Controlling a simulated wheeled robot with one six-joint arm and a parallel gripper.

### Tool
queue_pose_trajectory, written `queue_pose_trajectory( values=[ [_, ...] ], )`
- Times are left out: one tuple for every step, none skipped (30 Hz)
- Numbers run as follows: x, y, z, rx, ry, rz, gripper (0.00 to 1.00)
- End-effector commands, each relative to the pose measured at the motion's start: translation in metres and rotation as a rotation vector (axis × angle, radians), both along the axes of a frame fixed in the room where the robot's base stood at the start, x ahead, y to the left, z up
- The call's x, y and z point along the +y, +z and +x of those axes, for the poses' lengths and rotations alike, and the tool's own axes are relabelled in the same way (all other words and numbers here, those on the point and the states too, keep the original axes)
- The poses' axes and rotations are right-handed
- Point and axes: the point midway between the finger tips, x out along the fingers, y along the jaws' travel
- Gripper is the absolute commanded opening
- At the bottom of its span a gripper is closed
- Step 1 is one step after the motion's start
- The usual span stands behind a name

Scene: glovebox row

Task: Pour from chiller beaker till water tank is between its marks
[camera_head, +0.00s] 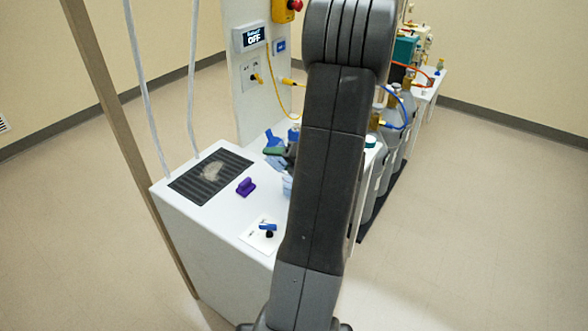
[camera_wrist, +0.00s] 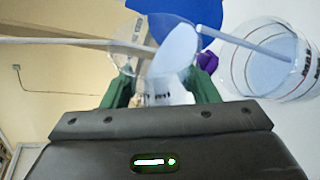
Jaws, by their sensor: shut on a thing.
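My gripper (camera_wrist: 160,82) is shut on a clear beaker (camera_wrist: 150,97) between its green fingers. Pale blue liquid (camera_wrist: 175,50) in the beaker lies toward its right side, and the beaker looks tilted. A pale streak, which looks like a stream of water (camera_wrist: 245,40), runs from near the beaker's rim into a clear round tank (camera_wrist: 310,72) on the right. The tank holds pale blue water and has reddish marks on its wall; I cannot tell the level against them. In the head view my arm hides most of the gripper and vessels.
A purple object (camera_head: 246,187) stands on the white bench, beside a dark grated panel (camera_head: 183,187) with a pale patch. A white card (camera_head: 252,240) with small blue and black things lies nearer. A post carries a display reading OFF (camera_head: 254,38). Gas cylinders (camera_head: 391,143) stand behind my arm.

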Motion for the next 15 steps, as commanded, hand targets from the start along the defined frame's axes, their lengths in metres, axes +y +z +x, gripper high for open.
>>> queue_pose_trajectory(
  values=[
    [-0.0001,0.0001,0.0002,0.001,0.0,0.002,0.28],
    [-0.0001,0.0,0.0001,0.002,0.0,0.004,0.28],
    [-0.0001,0.0,0.0001,0.004,-0.001,0.006,0.28],
    [0.0,-0.0002,0.0002,0.005,0.0,0.006,0.28],
    [0.0,-0.0002,0.0001,0.006,0.0,0.008,0.28],
    [-0.0001,-0.0003,0.0001,0.008,0.0,0.01,0.28],
    [0.0,-0.0003,0.0,0.008,0.0,0.011,0.28],
    [-0.0001,-0.0004,0.0001,0.009,0.0,0.011,0.28],
    [0.0,-0.0005,0.0001,0.01,0.0,0.013,0.28],
    [0.0,-0.0006,0.0,0.012,0.0,0.015,0.28],
    [0.0,-0.0007,0.0001,0.013,0.0,0.015,0.28],
    [0.0,-0.0008,0.0001,0.014,0.0,0.017,0.28],
    [0.0,-0.0008,0.0001,0.015,0.0,0.019,0.28],
    [0.0,-0.0009,0.0001,0.016,0.0,0.019,0.28],
    [0.0,-0.001,0.0,0.018,0.0,0.021,0.28]
  ],
)
